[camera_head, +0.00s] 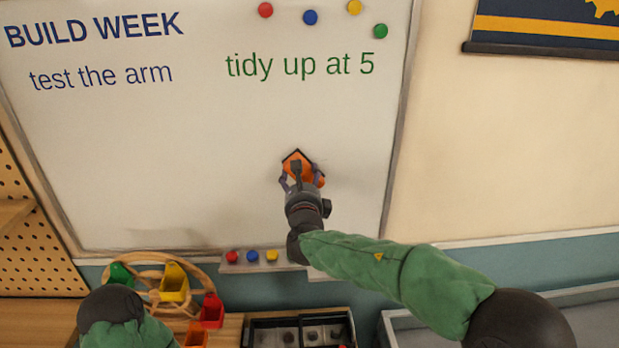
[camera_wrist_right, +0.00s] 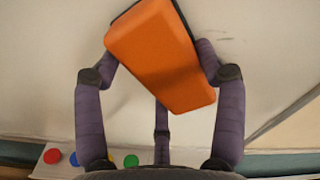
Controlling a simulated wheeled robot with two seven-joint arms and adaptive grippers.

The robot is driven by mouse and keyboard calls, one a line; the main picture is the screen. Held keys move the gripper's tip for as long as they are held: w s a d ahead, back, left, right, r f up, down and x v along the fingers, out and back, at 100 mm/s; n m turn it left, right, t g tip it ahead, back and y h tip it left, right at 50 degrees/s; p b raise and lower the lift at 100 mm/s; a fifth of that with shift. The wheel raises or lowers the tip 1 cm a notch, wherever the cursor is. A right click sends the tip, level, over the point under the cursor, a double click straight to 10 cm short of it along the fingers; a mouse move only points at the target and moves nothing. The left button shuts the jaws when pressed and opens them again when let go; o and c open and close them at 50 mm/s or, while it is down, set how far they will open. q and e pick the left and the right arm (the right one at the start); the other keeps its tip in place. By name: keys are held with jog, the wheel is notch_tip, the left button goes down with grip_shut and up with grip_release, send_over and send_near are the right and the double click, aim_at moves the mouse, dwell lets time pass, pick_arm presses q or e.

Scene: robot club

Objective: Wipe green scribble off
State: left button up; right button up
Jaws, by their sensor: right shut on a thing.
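My right gripper (camera_head: 303,178) is shut on an orange eraser (camera_head: 306,167) with a dark edge. It holds the eraser tilted at the lower right part of the whiteboard (camera_head: 180,150). In the right wrist view the orange block (camera_wrist_right: 160,55) sits between the purple fingers, its dark side towards the board; I cannot tell if it touches. Green writing "tidy up at 5" (camera_head: 300,65) stands above the gripper. My left gripper is out of view; part of my left arm shows at bottom left.
Blue writing "BUILD WEEK" (camera_head: 95,30) and "test the arm" (camera_head: 100,77) is at the upper left. Several round magnets (camera_head: 310,17) sit at the top. A ledge (camera_head: 240,267) holds coloured pieces. Coloured bins (camera_head: 173,282) and a black tray (camera_head: 298,318) lie below.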

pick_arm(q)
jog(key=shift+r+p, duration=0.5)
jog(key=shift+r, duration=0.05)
pick_arm(e)
jog(key=a, duration=0.4)
jog(key=shift+r, duration=0.1)
